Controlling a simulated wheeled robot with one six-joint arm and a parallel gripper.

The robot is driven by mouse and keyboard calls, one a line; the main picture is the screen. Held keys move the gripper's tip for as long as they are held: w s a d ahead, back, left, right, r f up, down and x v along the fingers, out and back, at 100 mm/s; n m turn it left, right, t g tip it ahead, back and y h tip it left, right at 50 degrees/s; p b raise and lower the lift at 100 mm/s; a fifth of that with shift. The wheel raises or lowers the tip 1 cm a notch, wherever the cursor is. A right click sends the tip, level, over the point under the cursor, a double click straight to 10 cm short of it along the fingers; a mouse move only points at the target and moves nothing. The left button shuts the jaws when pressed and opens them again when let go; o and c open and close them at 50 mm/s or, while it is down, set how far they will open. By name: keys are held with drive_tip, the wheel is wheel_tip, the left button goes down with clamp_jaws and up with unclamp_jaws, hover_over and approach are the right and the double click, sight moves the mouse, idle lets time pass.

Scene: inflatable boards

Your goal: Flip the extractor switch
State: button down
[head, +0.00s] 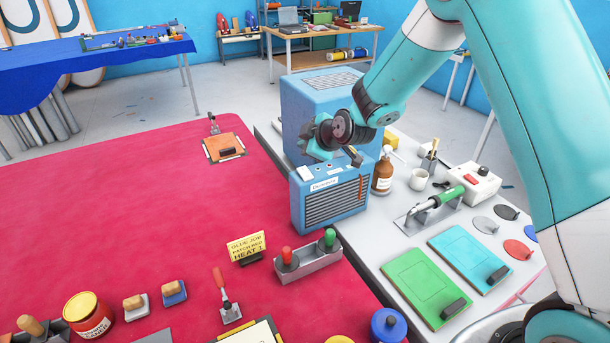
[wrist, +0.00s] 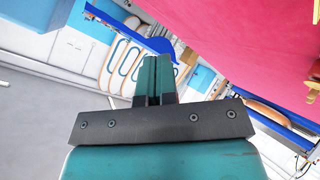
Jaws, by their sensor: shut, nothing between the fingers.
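The extractor is a blue box (head: 315,215) with a slatted dark grille and a white label on its front. It stands at the right edge of the red table, near the middle of the head view. A small pale plate (head: 306,173) lies on its top left; I cannot tell whether it bears the switch. My gripper (head: 314,143) is above and just behind the box's top, pointing away to the left. In the wrist view my gripper (wrist: 153,65) shows its two teal fingers together with nothing between them. The extractor is not seen there.
A larger blue cabinet (head: 310,95) stands close behind the extractor. A grey holder (head: 308,262) with red and green handles sits in front. The red table (head: 130,215) is largely clear at left.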

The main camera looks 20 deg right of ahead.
sight(305, 174)
drive_tip(key=f+b, duration=0.1)
drive_tip(key=f, duration=0.2)
drive_tip(key=f+b, duration=0.1)
drive_tip(key=f, duration=0.1)
drive_tip(key=shift+w+f+b, duration=0.1)
drive_tip(key=shift+w+b, duration=0.25)
drive_tip(key=shift+w+a+f+b, duration=0.1)
drive_tip(key=shift+f+b, duration=0.3)
drive_tip(key=shift+f, duration=0.05)
drive_tip(key=shift+f, duration=0.1)
idle(1.3)
drive_tip(key=shift+f+b, duration=0.3)
drive_tip(key=shift+b, duration=0.35)
drive_tip(key=shift+f, duration=0.15)
idle(0.3)
drive_tip(key=shift+r, duration=0.5)
